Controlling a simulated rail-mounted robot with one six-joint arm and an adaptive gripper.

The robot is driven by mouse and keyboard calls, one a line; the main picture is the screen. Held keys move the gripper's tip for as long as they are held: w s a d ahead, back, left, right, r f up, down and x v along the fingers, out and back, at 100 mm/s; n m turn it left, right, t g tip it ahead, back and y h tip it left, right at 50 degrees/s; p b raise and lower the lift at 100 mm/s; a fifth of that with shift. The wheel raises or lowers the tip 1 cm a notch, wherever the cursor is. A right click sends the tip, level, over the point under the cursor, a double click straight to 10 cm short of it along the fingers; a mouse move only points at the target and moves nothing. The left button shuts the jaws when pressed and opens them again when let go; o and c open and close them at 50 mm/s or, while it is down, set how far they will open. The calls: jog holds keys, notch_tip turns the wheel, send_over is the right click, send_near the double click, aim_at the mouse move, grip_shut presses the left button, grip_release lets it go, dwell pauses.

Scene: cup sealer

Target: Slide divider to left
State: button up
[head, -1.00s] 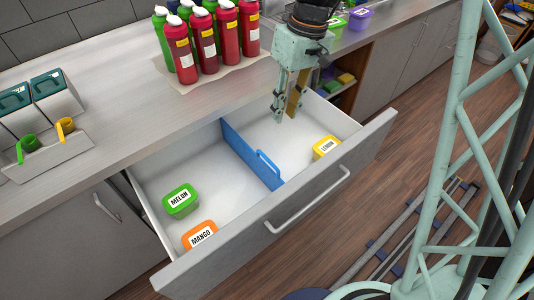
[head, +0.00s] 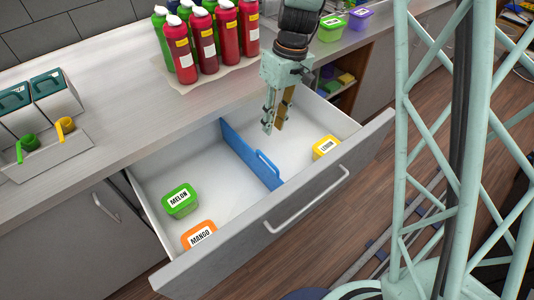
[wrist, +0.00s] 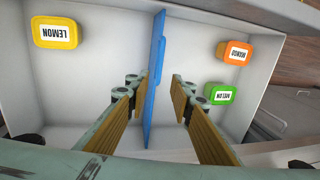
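The blue divider (head: 245,152) stands upright across the open drawer (head: 160,160) in the head view, with a small blue handle on its right face. In the wrist view the divider (wrist: 155,85) runs between the two fingers of my gripper (wrist: 160,92), with gaps on both sides. In the head view my gripper (head: 273,130) points down over the drawer's right compartment, near the divider. It is open and touches nothing that I can see.
Left of the divider lie a green MELON box (head: 180,200) and an orange MANGO box (head: 200,235). A yellow LEMON box (head: 326,147) lies in the right compartment. Several red and green bottles (head: 205,45) stand on the counter (head: 120,110) behind the drawer.

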aim_at(266, 158)
jog(key=shift+f, duration=0.15)
jog(key=shift+s+a+f+b, duration=0.25)
jog(key=shift+a+f+b, duration=0.15)
jog(key=shift+f, duration=1.8)
jog(key=shift+s+a+f+b, duration=0.25)
jog(key=shift+a+f+b, duration=0.15)
jog(key=shift+f, duration=1.85)
jog(key=shift+s+a+f+b, duration=0.3)
jog(key=shift+f+b, duration=0.15)
jog(key=shift+f, duration=1.75)
jog(key=shift+c, duration=0.4)
grip_shut()
